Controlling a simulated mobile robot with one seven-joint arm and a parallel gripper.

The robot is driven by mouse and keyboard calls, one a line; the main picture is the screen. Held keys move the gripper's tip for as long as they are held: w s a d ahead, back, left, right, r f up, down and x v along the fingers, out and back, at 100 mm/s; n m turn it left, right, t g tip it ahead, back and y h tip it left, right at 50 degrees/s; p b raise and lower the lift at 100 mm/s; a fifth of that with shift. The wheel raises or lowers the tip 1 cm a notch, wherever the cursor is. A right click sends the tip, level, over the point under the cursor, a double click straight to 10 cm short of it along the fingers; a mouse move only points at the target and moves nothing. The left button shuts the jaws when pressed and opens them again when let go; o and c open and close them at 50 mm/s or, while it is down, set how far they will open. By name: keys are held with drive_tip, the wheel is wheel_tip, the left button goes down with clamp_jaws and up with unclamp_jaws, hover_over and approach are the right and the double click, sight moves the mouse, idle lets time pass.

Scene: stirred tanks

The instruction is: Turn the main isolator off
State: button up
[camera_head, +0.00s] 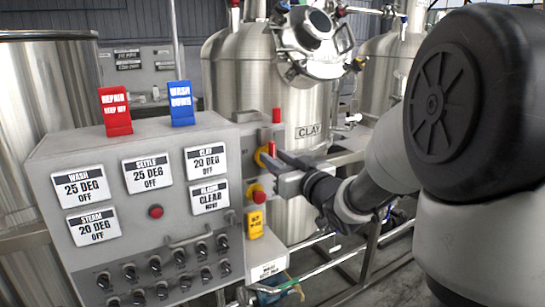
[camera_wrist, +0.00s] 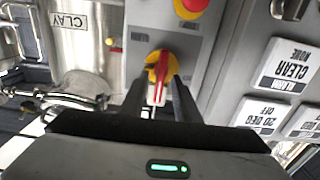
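The main isolator (camera_head: 263,157) is a yellow disc with a red handle on the narrow grey side box of the control panel. In the wrist view the isolator (camera_wrist: 153,62) is just beyond my fingertips, and its red handle has a white stripe and points toward the bottom of that picture. My gripper (camera_head: 279,170) reaches in from the right at the isolator. In the wrist view my gripper (camera_wrist: 160,90) has one dark finger on each side of the handle, apart from each other. I cannot tell whether either finger touches it.
A red emergency button on yellow (camera_head: 257,193) sits below the isolator; it shows above it in the wrist view (camera_wrist: 190,6). The control panel (camera_head: 130,190) with labels and knobs stands left. A steel tank labelled CLAY (camera_head: 250,75) stands behind, with pipes (camera_head: 345,255) below right.

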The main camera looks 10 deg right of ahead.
drive_tip(key=shift+s, duration=0.1)
clamp_jaws()
drive_tip(key=shift+f+n+b, duration=0.1)
drive_tip(key=shift+n+b, duration=0.2)
drive_tip(key=shift+b, duration=0.1)
drive_tip(key=n+b, duration=0.3)
drive_tip(key=n, duration=0.2)
drive_tip(key=n+b, duration=0.3)
drive_tip(key=n, duration=0.3)
drive_tip(key=a+f+n+b, duration=0.1)
drive_tip(key=n+b, duration=0.2)
drive_tip(key=n, duration=0.3)
drive_tip(key=shift+s+a+b, duration=0.1)
drive_tip(key=shift+s+b, duration=0.05)
drive_tip(key=shift+b, duration=0.15)
drive_tip(key=shift+n, duration=0.3)
